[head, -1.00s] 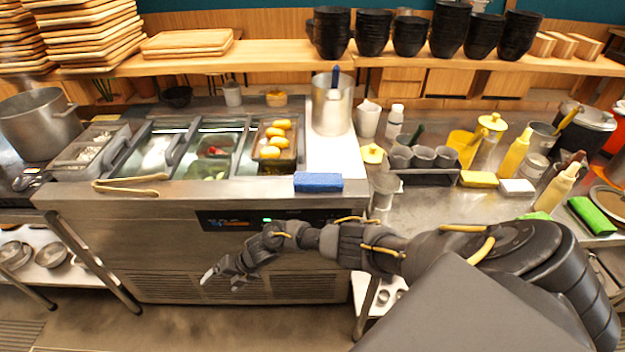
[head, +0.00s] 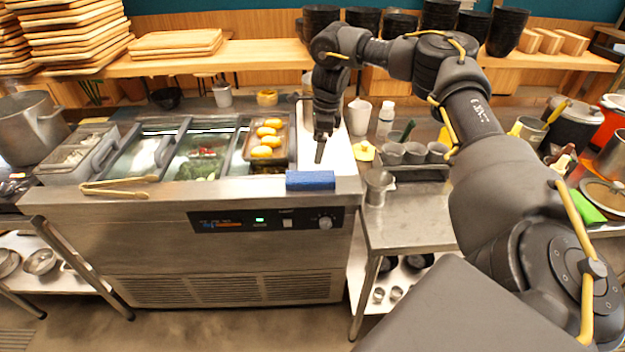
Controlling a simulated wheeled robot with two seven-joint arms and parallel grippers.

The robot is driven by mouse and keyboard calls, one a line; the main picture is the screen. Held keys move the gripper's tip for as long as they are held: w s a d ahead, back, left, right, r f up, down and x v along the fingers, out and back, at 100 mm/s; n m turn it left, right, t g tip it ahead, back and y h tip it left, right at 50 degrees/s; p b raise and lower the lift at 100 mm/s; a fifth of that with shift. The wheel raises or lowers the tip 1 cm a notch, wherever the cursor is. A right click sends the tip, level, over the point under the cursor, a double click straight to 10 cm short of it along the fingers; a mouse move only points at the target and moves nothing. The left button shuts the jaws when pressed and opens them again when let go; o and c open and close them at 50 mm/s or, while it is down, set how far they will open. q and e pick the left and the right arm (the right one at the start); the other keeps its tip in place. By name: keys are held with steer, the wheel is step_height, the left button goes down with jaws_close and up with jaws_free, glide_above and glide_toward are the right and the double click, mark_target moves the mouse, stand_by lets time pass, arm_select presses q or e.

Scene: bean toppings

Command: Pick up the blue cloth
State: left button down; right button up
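The blue cloth (head: 310,180) is a folded, flat block lying at the front right corner of the steel counter (head: 240,187). My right gripper (head: 319,158) points downward just above and behind the cloth in the picture, apart from it as far as I can see. Its fingers overlap in this view, so I cannot tell their opening. The cloth is in full view. My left gripper is not in view.
Food bins, with yellow items in one (head: 267,138), lie left of the cloth. A metal cup (head: 378,187) and a rack of dark cups (head: 415,153) stand to the right.

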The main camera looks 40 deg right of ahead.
mark_target(311, 175)
step_height(311, 175, down, 5)
steer(key=shift+w+r+p, duration=0.15)
steer(key=shift+p, duration=0.4)
steer(key=shift+f, duration=0.35)
steer(key=shift+w+a+f, duration=0.1)
steer(key=shift+a, duration=0.15)
steer(key=shift+a+f+p, duration=0.1)
steer(key=shift+f+p, duration=0.05)
steer(key=shift+p, duration=0.2)
steer(key=f, duration=0.1)
steer(key=f+p, duration=0.1)
steer(key=f, duration=0.1)
steer(key=a+f+p, duration=0.1)
steer(key=shift+w+f, duration=0.2)
steer(key=shift+w, duration=0.05)
steer(key=shift+f, duration=0.2)
steer(key=c, duration=1.1)
